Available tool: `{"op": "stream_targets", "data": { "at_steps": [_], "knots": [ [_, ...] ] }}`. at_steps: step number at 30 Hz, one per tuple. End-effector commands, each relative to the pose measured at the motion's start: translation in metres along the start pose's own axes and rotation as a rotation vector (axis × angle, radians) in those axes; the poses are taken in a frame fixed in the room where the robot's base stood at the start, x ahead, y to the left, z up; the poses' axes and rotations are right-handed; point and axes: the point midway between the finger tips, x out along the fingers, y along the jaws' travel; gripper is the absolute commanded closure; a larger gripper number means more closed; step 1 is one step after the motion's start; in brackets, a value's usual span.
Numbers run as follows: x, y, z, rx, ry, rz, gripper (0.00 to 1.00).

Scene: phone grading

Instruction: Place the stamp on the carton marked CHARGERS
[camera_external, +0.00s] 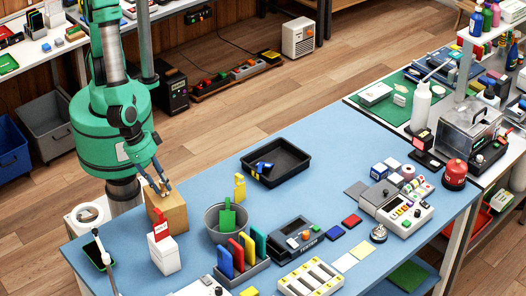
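My green arm reaches down on the left side of the blue table. My gripper (161,190) is at the top of a brown carton (172,217) near the table's left edge. Its two dark fingers look a little apart. A small thing may be at the fingertips, but it is too small to make out, and I cannot tell whether the fingers hold it or touch the carton. I can read no CHARGERS marking on any carton. I cannot pick out the stamp for certain.
A white box (165,259) with a red piece on top stands just in front of the carton. A grey bucket (214,222) and a rack of coloured cards (240,268) are to the right. A black tray (292,155) lies behind them.

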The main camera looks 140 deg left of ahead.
Motion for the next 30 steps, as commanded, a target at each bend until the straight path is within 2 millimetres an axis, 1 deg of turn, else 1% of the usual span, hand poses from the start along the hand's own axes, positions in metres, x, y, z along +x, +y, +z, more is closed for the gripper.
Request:
{"op": "stream_targets", "data": {
  "at_steps": [11,17,23,30],
  "knots": [
    [-0.001,0.0,0.0,0.0,0.0,0.0,0.62],
    [-0.005,0.0,-0.001,-0.001,0.0,0.0,0.62],
    [-0.026,0.001,-0.002,-0.001,0.001,0.002,0.62],
    [-0.064,0.002,-0.002,-0.001,0.002,0.004,0.62]
  ]
}}
